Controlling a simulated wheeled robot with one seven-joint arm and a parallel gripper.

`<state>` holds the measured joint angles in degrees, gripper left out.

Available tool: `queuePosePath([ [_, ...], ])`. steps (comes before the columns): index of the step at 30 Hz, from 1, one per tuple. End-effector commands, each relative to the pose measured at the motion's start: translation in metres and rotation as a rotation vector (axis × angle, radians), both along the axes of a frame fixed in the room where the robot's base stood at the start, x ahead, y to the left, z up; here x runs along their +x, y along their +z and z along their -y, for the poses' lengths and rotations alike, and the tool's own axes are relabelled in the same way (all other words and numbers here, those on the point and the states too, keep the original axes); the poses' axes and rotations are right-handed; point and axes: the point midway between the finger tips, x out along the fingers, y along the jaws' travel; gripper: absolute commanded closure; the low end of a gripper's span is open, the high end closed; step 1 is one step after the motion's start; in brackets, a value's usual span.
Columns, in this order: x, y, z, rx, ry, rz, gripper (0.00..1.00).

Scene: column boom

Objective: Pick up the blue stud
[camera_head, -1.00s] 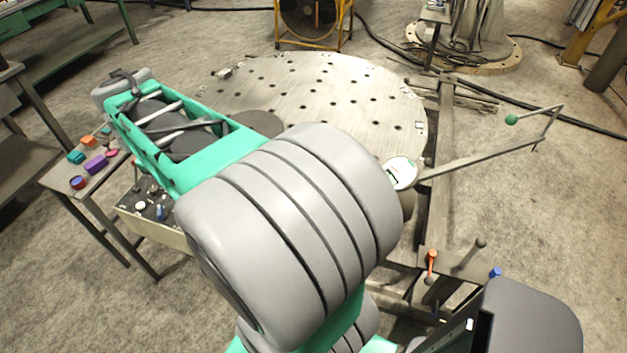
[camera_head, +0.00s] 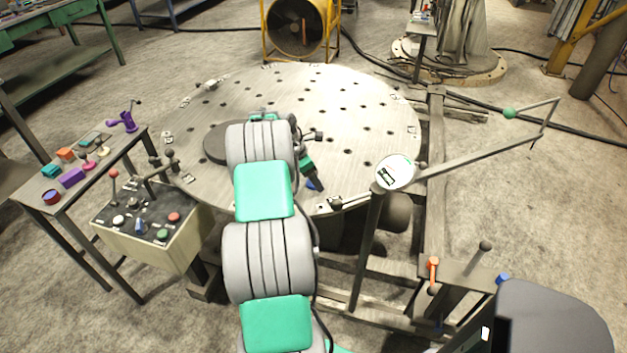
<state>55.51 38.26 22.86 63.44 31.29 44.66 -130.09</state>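A small blue piece (camera_head: 311,185), which may be the blue stud, shows on the near edge of the round perforated metal table (camera_head: 345,130). My gripper (camera_head: 317,187) points down over the table's near edge, right beside this blue piece. The gripper is small and dark here, and my arm stands in front of part of the table. I cannot tell whether the fingers are open or shut, or whether they touch the blue piece.
A control box (camera_head: 150,245) with knobs and levers stands at the left. Beside it is a side table (camera_head: 45,200) with several coloured pieces. A round dial (camera_head: 394,172) on a post stands right of my gripper. An orange-handled lever (camera_head: 433,270) and a blue knob (camera_head: 502,279) are at lower right.

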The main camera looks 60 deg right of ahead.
Motion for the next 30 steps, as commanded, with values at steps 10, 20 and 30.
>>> queuePosePath([
  [10,-0.0011,-0.0060,0.0022,-0.001,0.000,0.002,0.39],
  [20,-0.0009,-0.0057,0.0020,-0.001,0.000,0.002,0.66],
  [30,-0.0009,-0.0058,0.0019,-0.001,0.000,0.002,0.93],
])
